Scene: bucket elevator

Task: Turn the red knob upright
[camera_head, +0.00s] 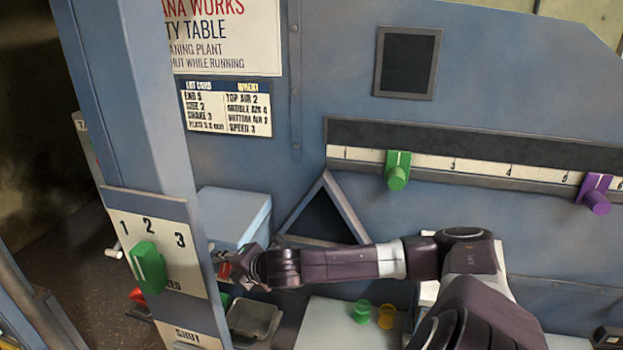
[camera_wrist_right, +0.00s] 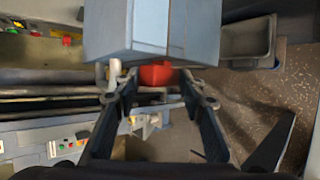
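The red knob (camera_wrist_right: 155,75) shows in the right wrist view beneath the edge of a blue-grey box, between the two fingertips. In the head view a small red part (camera_head: 224,270) shows just left of my right gripper (camera_head: 240,268), mostly hidden by it; its tilt cannot be made out. My right gripper also shows in the wrist view (camera_wrist_right: 155,85), its fingers spread on either side of the knob, with small gaps visible. Contact cannot be judged. My left gripper is not in view.
A green knob (camera_head: 147,267) sits on the 1-2-3 plate on the blue post (camera_head: 150,120). Another green knob (camera_head: 397,171) and a purple knob (camera_head: 595,193) are on the scale. The blue-grey box (camera_head: 232,215) stands behind my right gripper. A grey tray (camera_head: 254,318) lies below.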

